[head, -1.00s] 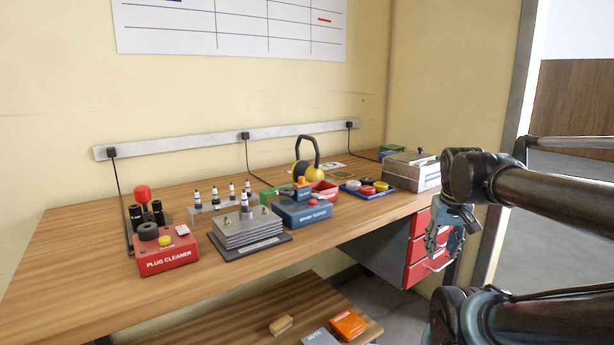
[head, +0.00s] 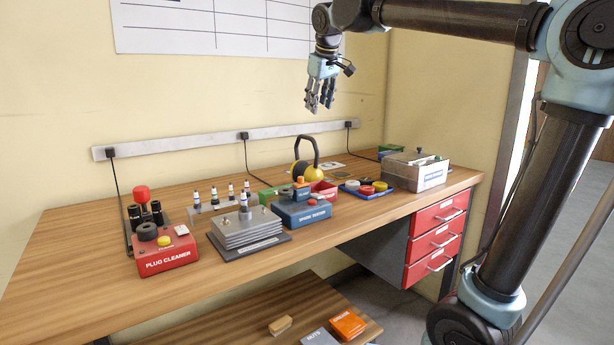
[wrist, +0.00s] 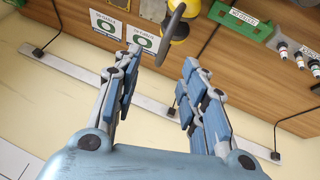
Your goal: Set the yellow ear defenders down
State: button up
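The yellow ear defenders (head: 297,170) stand on the wooden workbench (head: 80,255), toward the back, with their dark headband arched upward. In the wrist view the ear defenders (wrist: 181,27) show at the top, partly cut off by the picture edge. My gripper (head: 319,108) hangs above the bench, well above the ear defenders and apart from them. Its fingers point down in the head view. In the wrist view my gripper (wrist: 160,65) has its fingers spread apart with nothing between them.
A red plug cleaner (head: 167,254), a stack of metal plates (head: 247,228), a blue spark tester (head: 302,212), a blue tray (head: 352,191) and a grey box (head: 414,174) occupy the bench. A socket rail (head: 190,146) runs along the wall. The bench's front left is clear.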

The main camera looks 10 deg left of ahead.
aim_at(306, 138)
jog(key=shift+w+a+r+x, duration=0.2)
jog(key=shift+a+x, duration=0.25)
jog(key=shift+x, duration=2.35)
jog(key=shift+w+a+r+x, duration=0.15)
jog(key=shift+a+x, duration=0.3)
jog(key=shift+x, duration=2.3)
jog(key=shift+w+a+r+x, duration=0.15)
jog(key=shift+a+x, duration=0.3)
jog(key=shift+x, duration=2.35)
jog(key=shift+s+r, duration=0.1)
grip_shut()
